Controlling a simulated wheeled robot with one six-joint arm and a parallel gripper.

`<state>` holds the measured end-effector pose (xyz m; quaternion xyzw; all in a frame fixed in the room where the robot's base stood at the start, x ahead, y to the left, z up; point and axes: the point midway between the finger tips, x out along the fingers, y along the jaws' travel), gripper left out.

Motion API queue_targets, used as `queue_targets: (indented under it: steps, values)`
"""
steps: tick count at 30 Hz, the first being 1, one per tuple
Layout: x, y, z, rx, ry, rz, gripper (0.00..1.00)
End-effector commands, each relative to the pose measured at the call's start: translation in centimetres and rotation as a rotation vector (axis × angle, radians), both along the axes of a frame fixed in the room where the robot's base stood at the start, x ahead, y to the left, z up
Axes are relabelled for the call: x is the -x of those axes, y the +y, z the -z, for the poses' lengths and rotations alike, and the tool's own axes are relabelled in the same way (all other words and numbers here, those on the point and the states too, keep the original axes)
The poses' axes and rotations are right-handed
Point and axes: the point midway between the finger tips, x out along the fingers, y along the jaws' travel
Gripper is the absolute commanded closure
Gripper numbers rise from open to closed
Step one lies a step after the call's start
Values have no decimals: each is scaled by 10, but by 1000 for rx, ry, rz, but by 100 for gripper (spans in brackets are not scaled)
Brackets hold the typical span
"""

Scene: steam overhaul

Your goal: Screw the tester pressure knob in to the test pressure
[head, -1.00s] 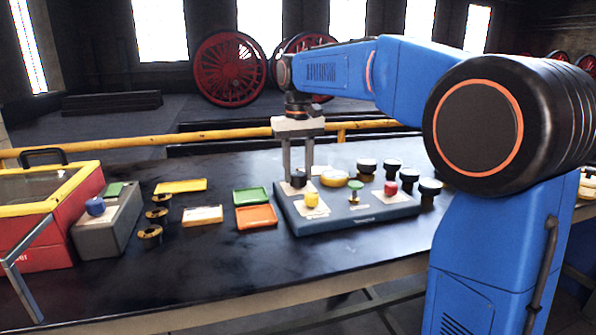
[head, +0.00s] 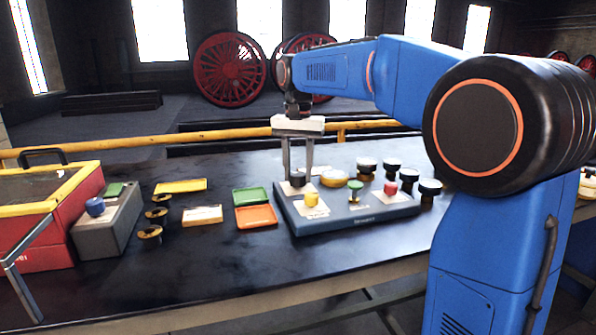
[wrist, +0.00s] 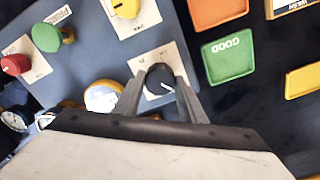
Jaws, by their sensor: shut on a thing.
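The tester is a blue-grey sloped panel (head: 375,213) on the dark bench, with several knobs and a gauge. My gripper (head: 299,178) points straight down over its back left corner and is shut on a black knob (wrist: 160,78). The black knob has a white pointer line and sits on a pale plate; a finger stands on each side of it in the wrist view. A yellow knob (head: 311,199), a green knob (head: 355,187) and a red knob (head: 390,188) are on the same panel. A round yellow-rimmed gauge (head: 334,178) lies right of my gripper; its reading is too small to tell.
Several black-and-white gauges (head: 409,176) stand behind and right of the panel. A green tray (head: 251,195), an orange tray (head: 256,217) and a yellow tray (head: 180,186) lie left of it. A grey box with a blue knob (head: 95,206) and a red case (head: 45,258) are farther left.

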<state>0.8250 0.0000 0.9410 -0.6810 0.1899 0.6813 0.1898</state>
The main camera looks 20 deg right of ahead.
Motion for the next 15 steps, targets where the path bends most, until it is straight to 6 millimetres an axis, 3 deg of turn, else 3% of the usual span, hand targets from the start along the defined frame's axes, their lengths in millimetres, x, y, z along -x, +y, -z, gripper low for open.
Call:
queue_targets:
  steps: [12,13,15]
  values:
    - [-1,0,-1,1,-3,6,85]
    - [-1,0,-1,1,-3,6,58]
    - [0,0,-1,0,-2,6,44]
